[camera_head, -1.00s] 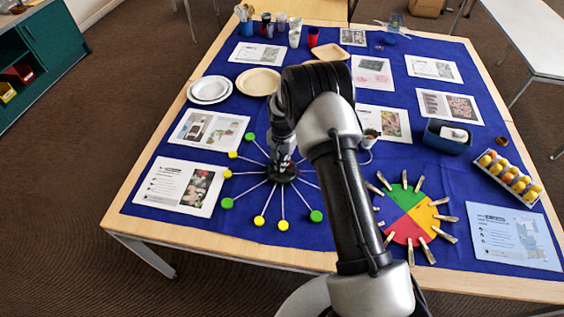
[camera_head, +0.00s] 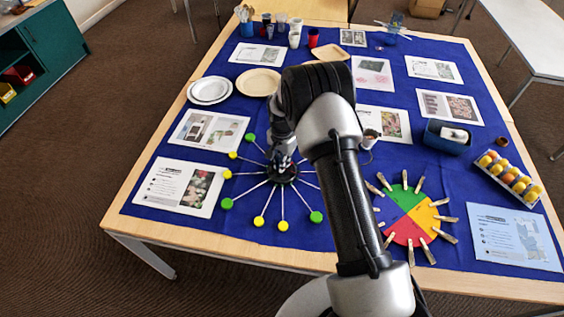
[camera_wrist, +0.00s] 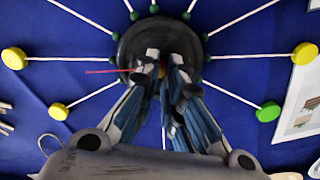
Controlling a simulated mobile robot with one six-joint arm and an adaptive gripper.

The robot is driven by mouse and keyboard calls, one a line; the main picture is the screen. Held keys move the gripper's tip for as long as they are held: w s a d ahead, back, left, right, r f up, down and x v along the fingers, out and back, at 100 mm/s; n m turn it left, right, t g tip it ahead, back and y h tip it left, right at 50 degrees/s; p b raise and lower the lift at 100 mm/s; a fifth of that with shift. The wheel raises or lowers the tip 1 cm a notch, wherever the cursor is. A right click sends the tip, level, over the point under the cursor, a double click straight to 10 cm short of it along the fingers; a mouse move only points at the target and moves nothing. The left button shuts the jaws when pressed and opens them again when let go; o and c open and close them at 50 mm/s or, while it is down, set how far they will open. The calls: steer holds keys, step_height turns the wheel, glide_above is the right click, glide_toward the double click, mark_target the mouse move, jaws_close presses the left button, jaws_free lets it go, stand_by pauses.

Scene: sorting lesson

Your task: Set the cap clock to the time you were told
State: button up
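The cap clock lies on the blue cloth, with a round black hub (camera_head: 290,174) and pale spokes that end in yellow and green caps. The hub (camera_wrist: 128,42) fills the upper middle of the wrist view. A thin red hand (camera_wrist: 102,72) points left from near its centre. My gripper (camera_head: 283,163) is over the hub, pointing down. In the wrist view its two fingertips (camera_wrist: 166,66) are close together, with a narrow gap over the hub's centre. A small orange-brown bit shows between them. I cannot tell whether they grip it. Any other hand is hidden.
A coloured disc (camera_head: 407,212) ringed with clothespins lies right of the clock. Printed sheets (camera_head: 181,187) lie left of it, and plates (camera_head: 211,89) behind. An egg-like ball tray (camera_head: 510,178) and a blue bin (camera_head: 446,139) stand at the right.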

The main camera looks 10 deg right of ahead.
steer(key=o, duration=0.4)
steer(key=shift+o, duration=0.2)
step_height(320, 180, up, 12)
stand_by(0.5)
